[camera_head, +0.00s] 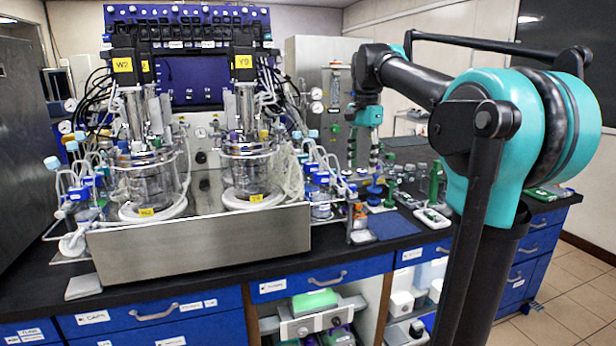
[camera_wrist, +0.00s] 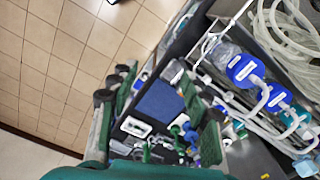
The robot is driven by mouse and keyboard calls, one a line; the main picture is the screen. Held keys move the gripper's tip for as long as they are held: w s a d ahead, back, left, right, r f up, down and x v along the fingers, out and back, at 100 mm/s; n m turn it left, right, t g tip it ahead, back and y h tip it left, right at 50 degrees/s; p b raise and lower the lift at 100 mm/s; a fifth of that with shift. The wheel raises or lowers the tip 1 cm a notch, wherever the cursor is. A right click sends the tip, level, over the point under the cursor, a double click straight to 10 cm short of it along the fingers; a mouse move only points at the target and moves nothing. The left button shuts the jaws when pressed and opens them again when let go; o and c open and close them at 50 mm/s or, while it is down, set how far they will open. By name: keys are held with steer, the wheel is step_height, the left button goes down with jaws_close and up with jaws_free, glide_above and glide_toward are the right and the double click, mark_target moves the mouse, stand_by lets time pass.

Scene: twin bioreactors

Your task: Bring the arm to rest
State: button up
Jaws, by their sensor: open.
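My arm reaches over the black bench top from the right in the head view, with its forearm bent down. My gripper (camera_head: 363,160) hangs above the bench, to the right of the twin bioreactors. In the wrist view my gripper (camera_wrist: 152,88) has its two green and dark fingers spread apart, with nothing seen held between them. A blue mat (camera_wrist: 160,104) shows between and beyond the fingers. The same blue mat (camera_head: 393,225) lies near the bench's front edge in the head view. The exact height of the fingertips above the bench is hard to tell.
Two glass bioreactors (camera_head: 147,178) (camera_head: 250,170) stand on a steel base (camera_head: 200,245) at left. Blue-capped bottles (camera_head: 318,190) and tubing stand close left of my gripper. Small green and white items (camera_head: 432,217) lie at right. Tiled floor (camera_wrist: 60,60) lies in front.

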steer(key=s+d+f+n+t, duration=0.1)
steer(key=s+f+n, duration=0.2)
steer(key=s+f, duration=0.4)
steer(key=s+d+f+n+t, duration=0.1)
steer(key=s+f+n, duration=0.2)
steer(key=s+f, duration=0.5)
steer(key=s+d+f+n+t, duration=0.2)
steer(key=s+f+n, duration=0.2)
steer(key=f, duration=1.8)
steer(key=s, duration=0.3)
steer(key=shift+s, duration=0.25)
steer(key=shift+d, duration=0.1)
